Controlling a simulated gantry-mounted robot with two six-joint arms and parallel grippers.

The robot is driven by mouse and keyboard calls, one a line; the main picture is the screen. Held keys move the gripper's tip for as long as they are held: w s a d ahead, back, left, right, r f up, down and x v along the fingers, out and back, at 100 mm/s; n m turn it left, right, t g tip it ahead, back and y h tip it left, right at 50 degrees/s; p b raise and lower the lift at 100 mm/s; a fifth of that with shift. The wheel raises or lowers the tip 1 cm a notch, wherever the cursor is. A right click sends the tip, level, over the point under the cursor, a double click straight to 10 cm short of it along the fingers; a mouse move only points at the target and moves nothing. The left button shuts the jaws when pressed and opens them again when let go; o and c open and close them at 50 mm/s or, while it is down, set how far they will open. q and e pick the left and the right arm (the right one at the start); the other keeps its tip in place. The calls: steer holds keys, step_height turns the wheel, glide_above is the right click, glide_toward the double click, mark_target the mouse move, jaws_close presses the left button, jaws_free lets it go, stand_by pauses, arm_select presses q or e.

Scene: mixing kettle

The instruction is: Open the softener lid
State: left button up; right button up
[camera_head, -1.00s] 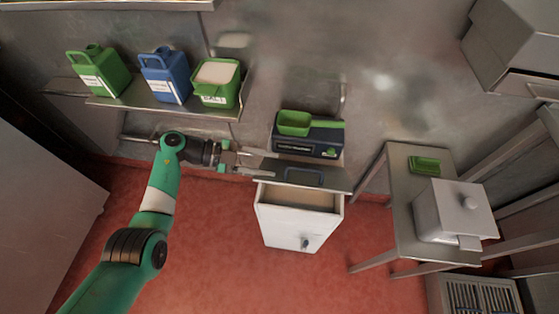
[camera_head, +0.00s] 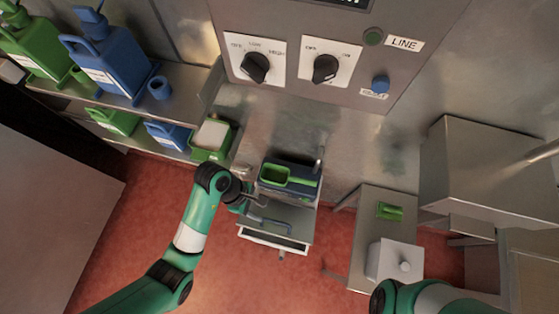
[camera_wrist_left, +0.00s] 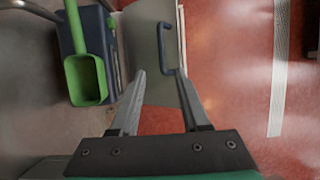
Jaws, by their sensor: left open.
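A grey flat lid (camera_head: 292,216) with a blue bar handle (camera_head: 270,223) lies above a white bin (camera_head: 272,241). Only a narrow strip of the bin shows in the head view. My left gripper (camera_head: 259,201) is open at the lid's left side. In the left wrist view the open fingers (camera_wrist_left: 166,88) point at the lid (camera_wrist_left: 146,35). The blue handle (camera_wrist_left: 163,48) lies ahead, in line with the gap between the fingers; I see no contact. My right arm enters at the lower right, with its gripper out of view.
A dark blue unit with a green scoop (camera_head: 288,178) stands right behind the lid. A shelf with green and blue jugs is at left. A side table (camera_head: 351,240) with a white lidded box (camera_head: 392,259) is at right. Red floor lies in front.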

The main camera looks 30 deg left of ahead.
mark_target(277, 222)
arm_select(q)
steer(key=x, duration=0.3)
steer(key=b+x, duration=0.1)
steer(key=x, duration=0.3)
steer(key=b+x, duration=0.1)
steer(key=x, duration=0.3)
steer(key=shift+s+d+r, duration=0.1)
steer(key=shift+s+d, duration=0.05)
steer(key=shift+d, duration=0.2)
jaws_close()
arm_select(e)
steer(key=shift+f, duration=0.65)
stand_by(0.3)
